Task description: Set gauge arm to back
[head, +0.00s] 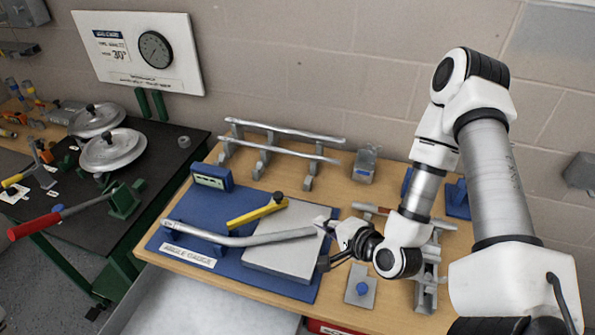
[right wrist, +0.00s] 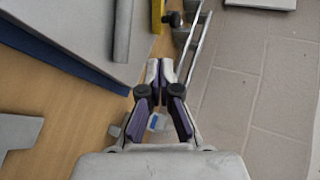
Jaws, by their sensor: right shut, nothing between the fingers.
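The gauge arm is a yellow bar (head: 252,214) with a black knob (head: 279,197). It lies over the grey plate (head: 285,262) of the blue angle gauge (head: 175,245), slanting up to the right in the head view. A bent grey pipe (head: 240,239) lies across the gauge in front of the arm. In the right wrist view the yellow bar (right wrist: 157,15) and knob (right wrist: 172,18) show at the top, ahead of the fingers. My right gripper (head: 325,224) is shut and empty at the plate's right side, apart from the yellow arm. It also shows shut in the right wrist view (right wrist: 159,70). My left gripper is out of view.
A rack with two pipes (head: 290,133) stands behind the gauge. A small grey box (head: 365,165) is at the back. A plate with a blue knob (head: 361,288) lies at the front right. A wall sign (head: 110,45) reads 30°. Bare wood lies between gauge and rack.

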